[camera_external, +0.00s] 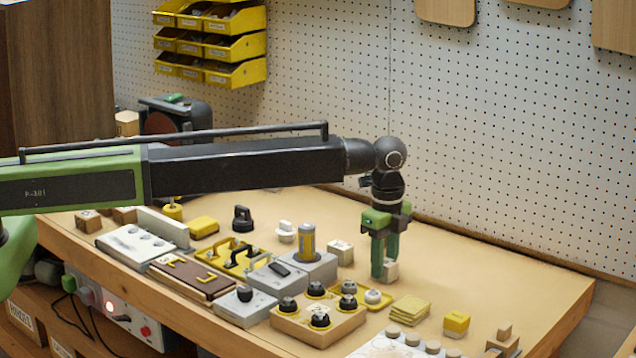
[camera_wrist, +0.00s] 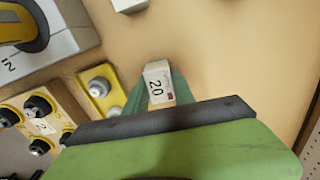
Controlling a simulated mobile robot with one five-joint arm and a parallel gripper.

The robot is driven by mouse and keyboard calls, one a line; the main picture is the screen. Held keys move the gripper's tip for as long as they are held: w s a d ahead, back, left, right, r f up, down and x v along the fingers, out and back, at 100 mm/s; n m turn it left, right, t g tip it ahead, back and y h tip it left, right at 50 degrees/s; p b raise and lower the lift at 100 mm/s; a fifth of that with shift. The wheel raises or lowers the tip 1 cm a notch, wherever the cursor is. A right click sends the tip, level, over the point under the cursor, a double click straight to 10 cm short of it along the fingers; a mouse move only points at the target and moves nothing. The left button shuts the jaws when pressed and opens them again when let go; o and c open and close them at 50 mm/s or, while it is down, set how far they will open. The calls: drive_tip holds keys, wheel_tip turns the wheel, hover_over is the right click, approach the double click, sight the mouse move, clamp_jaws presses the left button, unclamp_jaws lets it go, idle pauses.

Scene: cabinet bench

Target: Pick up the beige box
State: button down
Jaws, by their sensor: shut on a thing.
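My gripper (camera_external: 384,262) points straight down over the bench, with its green fingers shut on a small beige box (camera_external: 391,268). The box is low between the fingertips, at or just above the bench top; I cannot tell whether it touches. In the wrist view the beige box (camera_wrist: 158,82) shows a pale face marked "20" with a small red mark, between the green fingers (camera_wrist: 156,92). The fingers hide part of its sides.
A similar pale box (camera_external: 340,252) stands to the left of my gripper. A knob block (camera_external: 340,329), a yellow plate with a white knob (camera_external: 352,288) and yellow pads (camera_external: 410,309) lie in front. The bench top (camera_external: 490,270) is clear to the right.

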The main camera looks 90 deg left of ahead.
drive_tip(key=r+p, duration=0.5)
drive_tip(key=shift+s+d+r, duration=0.2)
drive_tip(key=shift+d, duration=0.1)
drive_tip(key=s+d+r+p, duration=0.4)
drive_tip(key=d+r+p, duration=0.1)
drive_tip(key=d, duration=0.5)
drive_tip(key=shift+r+p, duration=0.35)
drive_tip(key=shift+p, duration=0.15)
